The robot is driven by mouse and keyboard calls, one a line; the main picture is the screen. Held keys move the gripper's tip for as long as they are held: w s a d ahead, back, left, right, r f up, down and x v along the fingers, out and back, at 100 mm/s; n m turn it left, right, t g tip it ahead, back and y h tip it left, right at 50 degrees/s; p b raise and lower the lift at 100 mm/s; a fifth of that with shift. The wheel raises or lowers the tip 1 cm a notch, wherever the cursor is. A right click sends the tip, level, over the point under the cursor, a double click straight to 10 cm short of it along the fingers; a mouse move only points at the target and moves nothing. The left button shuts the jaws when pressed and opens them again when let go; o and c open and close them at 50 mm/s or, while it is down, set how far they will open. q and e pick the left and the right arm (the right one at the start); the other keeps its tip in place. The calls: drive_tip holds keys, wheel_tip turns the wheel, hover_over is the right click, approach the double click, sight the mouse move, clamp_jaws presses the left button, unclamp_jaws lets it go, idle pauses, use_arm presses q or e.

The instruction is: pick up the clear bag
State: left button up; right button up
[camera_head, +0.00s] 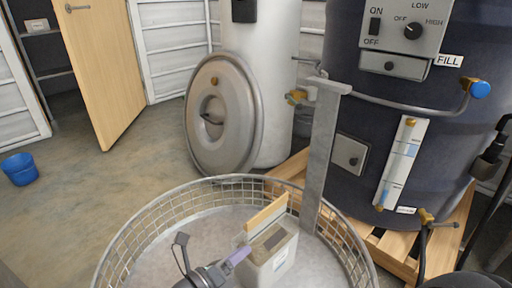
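What looks like the clear bag (277,264) stands in the round wire-walled basket (141,226) at the bottom of the head view. It is pale and box-shaped, with a brown patch on top and a small label on its front.
A tan strip (265,212) stands behind the bag. A grey upright post (321,150) rises at the basket's right rim. The dark drum (340,120) with a control panel (402,28) stands on a wooden pallet (440,228). A blue bucket (20,169) sits on open floor at left.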

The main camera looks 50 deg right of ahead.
sight(257, 238)
drive_tip(key=d, duration=0.1)
drive_tip(key=d+b, duration=0.1)
drive_tip(key=d, duration=0.3)
drive_tip(key=shift+s+f, duration=0.1)
drive_tip(key=shift+s, duration=0.25)
drive_tip(key=shift+d, duration=0.4)
clamp_jaws()
use_arm(q)
drive_tip(key=w+r, duration=0.2)
drive_tip(key=w, duration=0.1)
drive_tip(key=shift+w+r, duration=0.15)
drive_tip(key=shift+w, duration=0.1)
drive_tip(key=shift+d, duration=0.1)
use_arm(e)
drive_tip(key=shift+w+r, duration=0.1)
drive_tip(key=shift+r, duration=0.2)
